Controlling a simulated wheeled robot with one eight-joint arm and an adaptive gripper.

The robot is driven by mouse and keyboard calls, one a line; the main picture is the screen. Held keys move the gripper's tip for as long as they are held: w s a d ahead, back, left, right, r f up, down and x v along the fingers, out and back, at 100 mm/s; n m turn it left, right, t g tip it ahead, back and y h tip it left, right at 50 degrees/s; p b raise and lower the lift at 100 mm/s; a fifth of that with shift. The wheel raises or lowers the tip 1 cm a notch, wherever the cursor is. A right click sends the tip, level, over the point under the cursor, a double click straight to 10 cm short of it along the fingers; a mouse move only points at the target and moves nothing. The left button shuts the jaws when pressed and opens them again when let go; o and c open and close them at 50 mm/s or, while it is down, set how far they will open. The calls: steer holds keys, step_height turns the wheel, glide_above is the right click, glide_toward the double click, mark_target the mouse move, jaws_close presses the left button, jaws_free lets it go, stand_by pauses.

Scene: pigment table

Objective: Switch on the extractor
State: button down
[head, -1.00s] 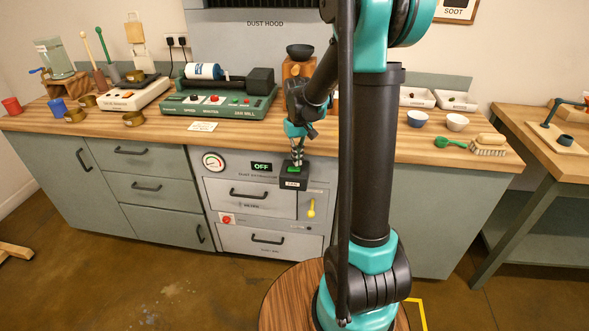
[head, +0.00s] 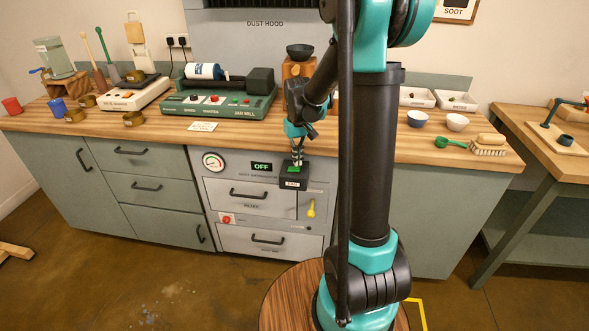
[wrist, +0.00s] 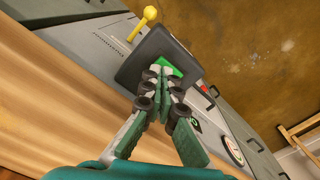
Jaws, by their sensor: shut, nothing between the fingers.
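The extractor is a grey cabinet (head: 240,187) built in under the bench, with a gauge and a display (head: 261,167) that reads OFF. A dark switch box (head: 294,180) labelled FAN stands out from its front at the upper right, with a green button (head: 294,168) on top. My gripper (head: 296,157) is shut and empty, pointing down at the button. In the wrist view the closed fingertips (wrist: 164,80) overlap the green button (wrist: 168,66) on the black box (wrist: 187,59) and partly hide it. I cannot tell whether they touch it.
A yellow-handled lever (head: 311,208) sits just below and right of the box. A red knob (head: 226,219) is lower left on the cabinet. The wooden bench top (head: 345,140) overhangs close behind my gripper, with a jar mill (head: 220,95) on it.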

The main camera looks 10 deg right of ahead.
mark_target(298, 169)
steer(key=shift+f, duration=1)
stand_by(0.5)
steer(key=shift+r, duration=3.5)
steer(key=s+d+f+m+t, duration=0.1)
steer(key=s+f, duration=0.3)
steer(key=s, duration=0.7)
steer(key=s+d+f+m+t, duration=0.1)
steer(key=s+d+f+t, duration=0.2)
steer(key=s, duration=0.8)
steer(key=shift+f, duration=0.35)
